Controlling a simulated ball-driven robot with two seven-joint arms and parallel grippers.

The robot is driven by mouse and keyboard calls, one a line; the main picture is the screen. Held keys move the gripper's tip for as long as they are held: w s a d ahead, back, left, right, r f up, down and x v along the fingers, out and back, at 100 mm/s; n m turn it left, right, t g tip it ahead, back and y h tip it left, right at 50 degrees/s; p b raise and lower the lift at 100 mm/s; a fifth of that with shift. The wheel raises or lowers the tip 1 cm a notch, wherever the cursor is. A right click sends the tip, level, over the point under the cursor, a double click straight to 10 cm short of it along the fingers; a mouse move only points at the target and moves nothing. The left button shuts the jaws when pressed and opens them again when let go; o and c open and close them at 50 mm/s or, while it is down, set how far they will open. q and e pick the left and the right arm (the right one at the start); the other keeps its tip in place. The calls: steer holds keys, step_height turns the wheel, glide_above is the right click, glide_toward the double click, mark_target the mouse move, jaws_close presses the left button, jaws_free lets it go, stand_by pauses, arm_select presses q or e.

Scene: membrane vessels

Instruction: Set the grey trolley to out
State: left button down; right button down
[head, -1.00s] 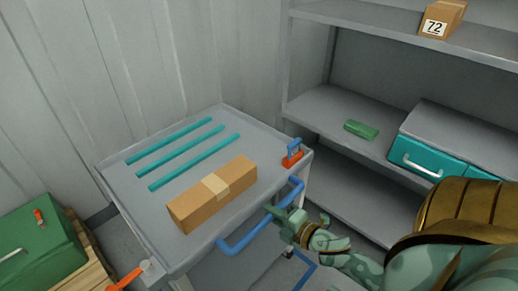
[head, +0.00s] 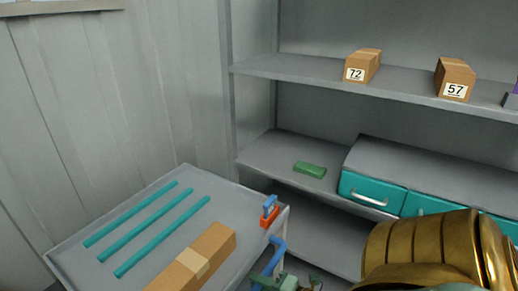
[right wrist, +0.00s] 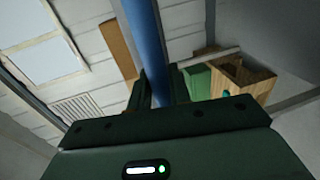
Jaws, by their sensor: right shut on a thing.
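The grey trolley (head: 232,208) stands at lower left in the head view, close to the wall, with its front cut off by the picture's bottom edge. Its blue handle (head: 278,250) shows only in part there; it crosses the right wrist view as a blue bar (right wrist: 146,45). My right gripper (head: 272,283) is at the handle, low in the head view and partly cut off. In the right wrist view my right gripper (right wrist: 157,86) has its fingers on both sides of the bar, shut on it. My left gripper is not in view.
On the trolley lie three teal strips (head: 150,224) and a cardboard box (head: 212,250). An orange-and-blue fitting (head: 270,212) sits at its corner. The grey shelf (head: 270,152) beside it holds a green block (head: 310,169), teal drawers (head: 372,193) and boxes marked 72 (head: 362,66) and 57 (head: 455,80).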

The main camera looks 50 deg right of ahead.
steer(key=c, duration=1.3)
jaws_free()
steer(key=shift+c, duration=0.2)
steer(key=p+v, duration=0.2)
steer(key=v, duration=1.4)
steer(key=shift+s, duration=0.15)
steer(key=shift+a, duration=0.1)
